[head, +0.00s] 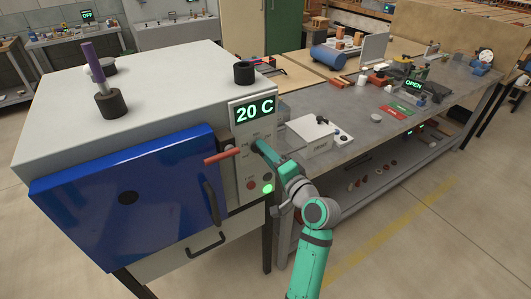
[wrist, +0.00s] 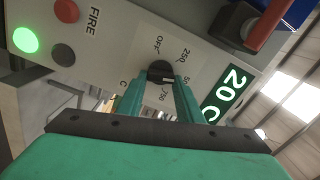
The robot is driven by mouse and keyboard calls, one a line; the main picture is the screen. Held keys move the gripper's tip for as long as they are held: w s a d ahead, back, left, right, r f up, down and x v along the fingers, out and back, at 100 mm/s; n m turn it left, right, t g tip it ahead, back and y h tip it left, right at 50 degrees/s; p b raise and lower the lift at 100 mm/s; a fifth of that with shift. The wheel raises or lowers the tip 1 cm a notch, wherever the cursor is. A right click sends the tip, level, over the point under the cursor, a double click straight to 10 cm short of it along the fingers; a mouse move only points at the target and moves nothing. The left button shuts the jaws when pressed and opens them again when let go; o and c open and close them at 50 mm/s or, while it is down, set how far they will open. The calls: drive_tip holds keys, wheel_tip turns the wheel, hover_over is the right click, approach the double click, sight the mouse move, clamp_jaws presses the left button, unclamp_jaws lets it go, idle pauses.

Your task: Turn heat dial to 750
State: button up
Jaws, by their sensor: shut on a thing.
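The heat dial (wrist: 160,69) is a small black knob on the pale control panel (wrist: 118,48) of a kiln with a closed blue door (head: 150,185). In the wrist view, labels around it include OFF, 250 and 750, and one partly hidden. A pale mark shows on the knob's lower edge, but its exact setting is hard to tell. My gripper (wrist: 160,82) is shut on the dial, one green finger on each side. In the head view, my gripper (head: 264,148) reaches the panel and hides the dial. The green display (head: 254,110) reads 20 C.
A red-gripped lever (head: 222,155) sticks out left of my gripper. Below are a lit green button (head: 268,189) and a red button (head: 251,184). A metal workbench (head: 370,130) with a white box (head: 313,135) stands at right. The floor at lower right is free.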

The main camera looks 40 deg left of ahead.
drive_tip(key=m, duration=0.9)
drive_tip(key=f+m, duration=0.1)
drive_tip(key=m, duration=0.4)
drive_tip(key=shift+s+a, duration=0.15)
drive_tip(key=shift+s+a+m, duration=0.1)
drive_tip(key=shift+m, duration=0.3)
drive_tip(key=o, duration=1.1)
